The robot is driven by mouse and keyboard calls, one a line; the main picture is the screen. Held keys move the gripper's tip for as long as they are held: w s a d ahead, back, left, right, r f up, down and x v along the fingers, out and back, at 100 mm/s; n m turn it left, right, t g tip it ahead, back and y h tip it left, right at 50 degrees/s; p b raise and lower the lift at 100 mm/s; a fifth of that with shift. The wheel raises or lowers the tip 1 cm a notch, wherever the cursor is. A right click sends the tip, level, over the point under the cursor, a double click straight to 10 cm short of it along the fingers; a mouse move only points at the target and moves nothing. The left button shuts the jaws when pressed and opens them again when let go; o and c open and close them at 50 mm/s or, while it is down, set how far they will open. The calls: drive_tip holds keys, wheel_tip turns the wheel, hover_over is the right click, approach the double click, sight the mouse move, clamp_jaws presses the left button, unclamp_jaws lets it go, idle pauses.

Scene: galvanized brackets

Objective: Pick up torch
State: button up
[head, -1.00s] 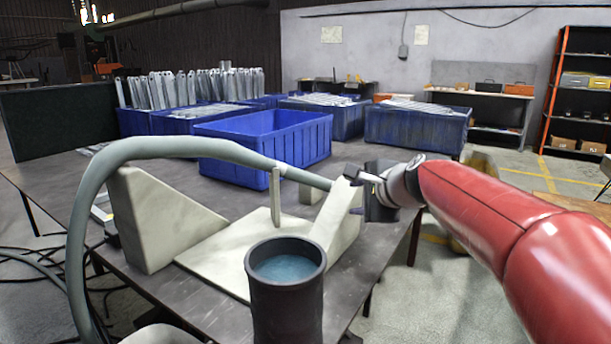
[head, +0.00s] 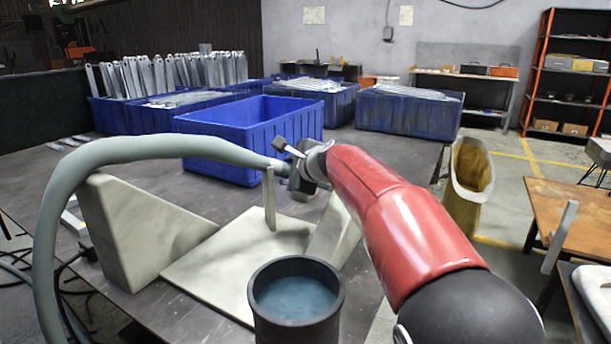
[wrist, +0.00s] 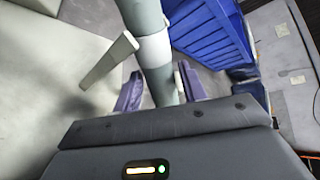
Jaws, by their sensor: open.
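The torch (head: 279,168) is a grey handle with a white collar at the end of a thick grey-green hose (head: 150,149). A pale lever hangs down from it. It lies across a pale angled stand (head: 215,262) on the dark table. My gripper (head: 299,178) is at the torch's right end, just right of the lever. In the wrist view, the torch (wrist: 157,55) runs down between the two purple fingers of my gripper (wrist: 160,90). The fingers are apart, one on each side of the handle. The torch's tip is hidden behind the gripper body.
A dark cylinder with blue liquid (head: 297,300) stands in front of the stand. An empty blue crate (head: 225,150) is behind the torch. More blue crates with metal brackets (head: 190,70) stand at the back. A yellowish container (head: 470,175) is to the right.

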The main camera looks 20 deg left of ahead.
drive_tip(key=shift+x, duration=1.9)
drive_tip(key=shift+s+a+r, duration=0.1)
drive_tip(key=shift+s+a, duration=0.05)
drive_tip(key=shift+s, duration=0.05)
drive_tip(key=c, duration=0.7)
drive_tip(key=shift+r+p, duration=0.2)
drive_tip(key=shift+p, duration=0.1)
